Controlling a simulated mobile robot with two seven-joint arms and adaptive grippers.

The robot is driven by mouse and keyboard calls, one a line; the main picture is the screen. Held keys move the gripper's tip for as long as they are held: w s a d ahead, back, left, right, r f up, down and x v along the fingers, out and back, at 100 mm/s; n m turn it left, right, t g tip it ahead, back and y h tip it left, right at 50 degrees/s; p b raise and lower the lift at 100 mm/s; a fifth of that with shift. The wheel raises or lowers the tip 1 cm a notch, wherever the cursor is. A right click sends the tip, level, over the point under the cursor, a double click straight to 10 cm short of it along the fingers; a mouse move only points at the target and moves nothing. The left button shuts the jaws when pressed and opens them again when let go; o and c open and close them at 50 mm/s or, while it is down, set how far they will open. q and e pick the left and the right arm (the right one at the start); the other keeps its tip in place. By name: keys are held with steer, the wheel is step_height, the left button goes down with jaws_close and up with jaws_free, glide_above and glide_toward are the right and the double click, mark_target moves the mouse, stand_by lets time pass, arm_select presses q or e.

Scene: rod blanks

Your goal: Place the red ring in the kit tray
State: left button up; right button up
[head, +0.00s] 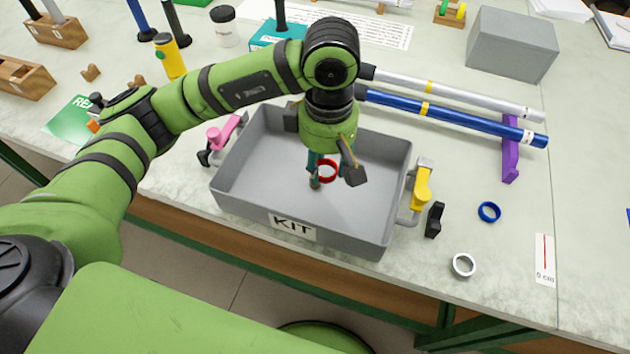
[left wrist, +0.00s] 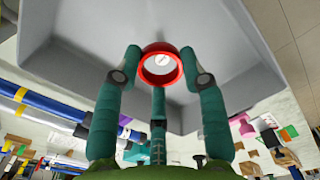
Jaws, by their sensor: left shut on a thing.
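The red ring (head: 334,171) is held by my left gripper (head: 322,180) inside the outline of the grey kit tray (head: 250,195) in the head view. In the left wrist view the red ring (left wrist: 161,79) sits between the green fingers of the left gripper (left wrist: 160,75), which are shut on it. The tray (left wrist: 75,50) fills the background there. The tray carries a "KIT" label on its front wall, and its visible floor looks bare. I cannot tell the exact gap between ring and tray floor. My right gripper is not in view.
A blue ring (head: 489,212) and a white ring (head: 464,265) lie on the table right of the tray. Silver (head: 460,92) and blue (head: 460,118) rods lie behind it. Pink (head: 222,133) and yellow (head: 421,188) clamp-like pieces flank the tray. A grey box (head: 512,45) stands back right.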

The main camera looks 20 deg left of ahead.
arm_select(q)
steer(key=d+n, duration=0.2)
steer(key=n, duration=0.1)
steer(key=shift+r, duration=0.35)
steer(key=shift+f+n, duration=0.1)
steer(key=shift+n, duration=0.6)
steer(key=p, duration=0.3)
glide_above(283, 189)
steer(key=f, duration=0.6)
steer(key=shift+d+f, duration=0.15)
steer(key=shift+d, duration=0.1)
steer(key=shift+a+f, duration=0.2)
step_height(283, 189, down, 3)
steer(key=shift+f+p, duration=0.1)
steer(key=shift+p, duration=0.45)
steer(key=shift+f, duration=0.4)
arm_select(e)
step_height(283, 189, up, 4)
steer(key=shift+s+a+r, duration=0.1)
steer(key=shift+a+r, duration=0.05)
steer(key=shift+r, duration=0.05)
